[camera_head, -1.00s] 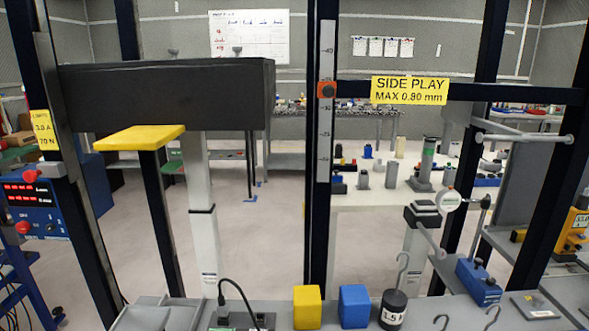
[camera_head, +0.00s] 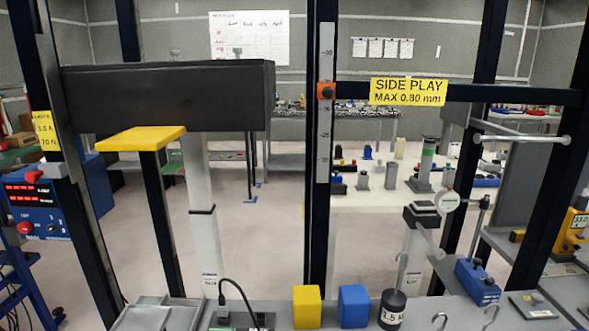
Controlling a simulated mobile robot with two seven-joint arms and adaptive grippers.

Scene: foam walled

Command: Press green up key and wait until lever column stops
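A grey control box (camera_head: 238,320) with a black cable sits at the bottom edge of the view. A small green patch shows at its left, and I cannot tell whether it is the up key. A white column (camera_head: 203,230) with a dark band stands behind it, its top under the large black block (camera_head: 170,95). A second light column (camera_head: 412,255) stands to the right beside the dial gauge (camera_head: 447,200). I cannot tell which is the lever column. Neither of my grippers is in view.
A yellow block (camera_head: 307,306), a blue block (camera_head: 354,306) and a 1.5 K weight (camera_head: 392,309) stand on the front bench. Dark uprights frame the view. A yellow-topped post (camera_head: 142,138) stands at the left, and a blue instrument (camera_head: 38,210) beyond it.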

